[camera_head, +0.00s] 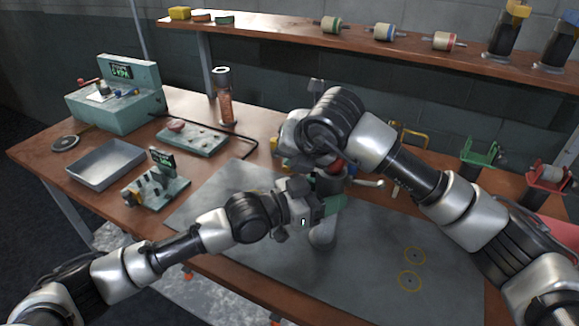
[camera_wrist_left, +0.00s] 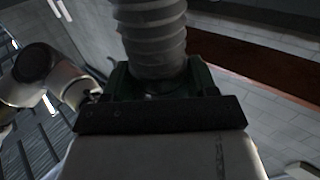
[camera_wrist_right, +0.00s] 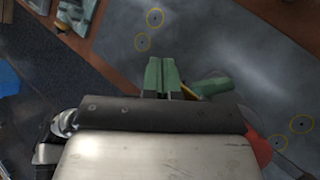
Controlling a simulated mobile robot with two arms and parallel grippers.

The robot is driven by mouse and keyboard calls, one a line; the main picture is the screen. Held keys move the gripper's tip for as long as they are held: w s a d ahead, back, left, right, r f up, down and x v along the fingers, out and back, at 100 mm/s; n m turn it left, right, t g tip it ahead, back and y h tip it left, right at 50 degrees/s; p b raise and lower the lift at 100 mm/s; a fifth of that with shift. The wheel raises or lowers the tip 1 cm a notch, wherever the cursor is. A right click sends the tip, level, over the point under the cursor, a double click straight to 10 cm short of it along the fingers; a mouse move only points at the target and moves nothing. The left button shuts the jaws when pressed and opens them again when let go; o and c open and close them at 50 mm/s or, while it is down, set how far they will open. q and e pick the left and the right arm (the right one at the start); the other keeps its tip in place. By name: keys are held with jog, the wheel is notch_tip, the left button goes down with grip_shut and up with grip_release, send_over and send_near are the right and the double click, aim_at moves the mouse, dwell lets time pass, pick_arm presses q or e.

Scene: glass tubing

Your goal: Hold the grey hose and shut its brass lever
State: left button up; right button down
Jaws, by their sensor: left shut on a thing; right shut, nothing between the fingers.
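A pale bar (camera_head: 367,183) sticks out right of the hose.
The grey mat (camera_head: 380,265) is clear at the front right, with yellow ring marks. A metal tray (camera_head: 107,163), a small panel block (camera_head: 156,190) and a teal device (camera_head: 118,100) stand left. A green stand (camera_head: 478,152) and a red stand (camera_head: 548,178) are right.

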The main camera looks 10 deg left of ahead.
pick_arm(q)
jog(key=o, duration=0.9)
jog(key=shift+d+r, duration=0.1)
jog(key=shift+r, duration=0.2)
pick_arm(e)
jog(key=shift+s+a+f, duration=0.1)
jog(key=shift+s+a, duration=0.05)
jog(key=shift+a, duration=0.1)
pick_arm(q)
jog(key=shift+o, duration=1.6)
jog(key=shift+f, duration=0.1)
